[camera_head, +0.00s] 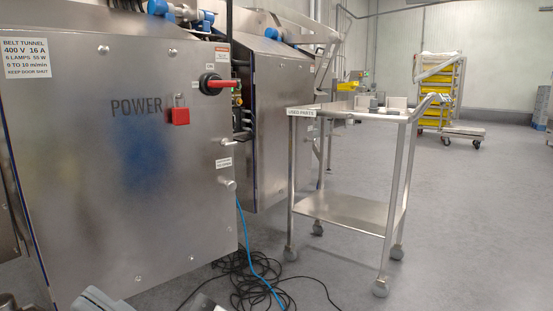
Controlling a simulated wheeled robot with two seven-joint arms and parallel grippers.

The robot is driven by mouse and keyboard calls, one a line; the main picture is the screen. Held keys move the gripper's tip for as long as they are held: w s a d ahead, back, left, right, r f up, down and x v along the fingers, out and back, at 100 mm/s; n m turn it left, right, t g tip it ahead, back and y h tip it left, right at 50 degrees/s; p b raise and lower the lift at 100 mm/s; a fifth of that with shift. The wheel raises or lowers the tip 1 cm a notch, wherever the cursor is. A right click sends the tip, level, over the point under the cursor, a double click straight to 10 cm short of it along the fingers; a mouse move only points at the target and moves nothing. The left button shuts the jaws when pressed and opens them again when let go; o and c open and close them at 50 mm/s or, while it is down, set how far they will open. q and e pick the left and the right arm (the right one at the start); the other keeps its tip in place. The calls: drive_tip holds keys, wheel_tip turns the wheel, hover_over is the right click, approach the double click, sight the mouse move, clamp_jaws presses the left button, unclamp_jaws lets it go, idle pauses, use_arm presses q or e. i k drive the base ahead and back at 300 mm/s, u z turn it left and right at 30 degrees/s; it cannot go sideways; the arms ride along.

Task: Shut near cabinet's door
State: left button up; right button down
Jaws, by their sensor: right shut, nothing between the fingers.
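The near cabinet's door (135,215) is a large brushed-steel front on the left, marked POWER. It carries a red-handled switch (214,84), a red padlock-like block (180,117) and two small knobs (226,173) near its right edge. Whether it sits flush with the cabinet body cannot be told from this angle. My right gripper (203,303) shows only in part at the bottom edge, below the door's lower right corner. It is shut and empty, and apart from the door as far as I can see. My left gripper cannot be made out.
A second steel cabinet (275,120) stands behind. A steel cart (345,209) labelled USED PARTS stands right of the door, with small parts on top. Black cables and a blue cable (258,262) lie on the floor between. A trolley with yellow crates (437,92) stands far back. The right floor is open.

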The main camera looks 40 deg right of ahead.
sight(122, 200)
drive_tip(key=z, duration=0.1)
drive_tip(key=k, duration=0.65)
drive_tip(key=z, duration=1.45)
drive_tip(key=i, duration=1.1)
drive_tip(key=u, duration=1)
drive_tip(key=i, duration=0.75)
drive_tip(key=u, duration=0.8)
